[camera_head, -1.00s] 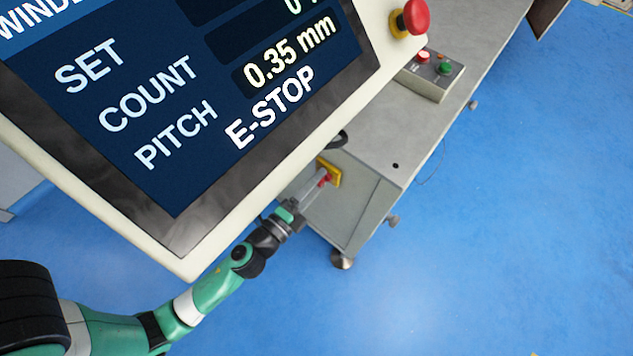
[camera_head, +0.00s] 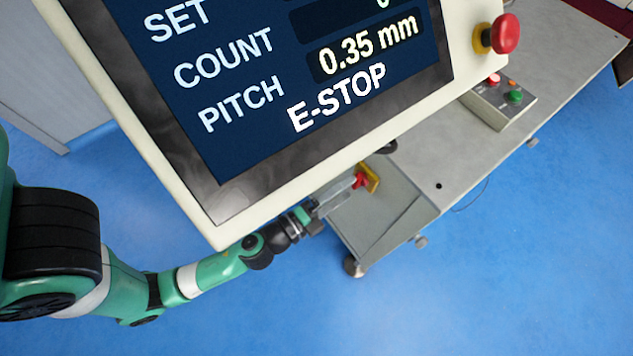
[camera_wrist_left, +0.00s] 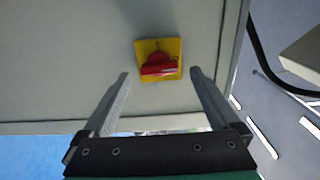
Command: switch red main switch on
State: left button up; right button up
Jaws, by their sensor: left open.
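The red main switch (camera_wrist_left: 158,64) is a red rotary handle on a yellow square plate (camera_wrist_left: 146,45), mounted on a grey cabinet panel. In the left wrist view its handle lies roughly crosswise, slightly tilted. In the head view the red switch (camera_head: 360,181) shows just below the display, at the tips of my left gripper. My left gripper (camera_wrist_left: 158,75) is open, its two fingers apart on either side of the handle's line. The handle sits ahead of and between the fingertips; I cannot tell whether they touch it. My right gripper is not in view.
A large display (camera_head: 215,205) reading "E-STOP" hangs over the cabinet, close above my left arm. A red mushroom button (camera_head: 505,34) is on its side. A button box (camera_head: 497,103) stands on the grey bench (camera_head: 440,165). A black cable (camera_wrist_left: 262,60) runs right of the panel.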

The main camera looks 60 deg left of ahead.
pick_arm(q)
jog(key=s+d+b, duration=0.1)
jog(key=s+b, duration=0.2)
jog(key=s, duration=0.5)
jog(key=shift+s+d+b, duration=0.3)
jog(key=shift+s+d, duration=0.05)
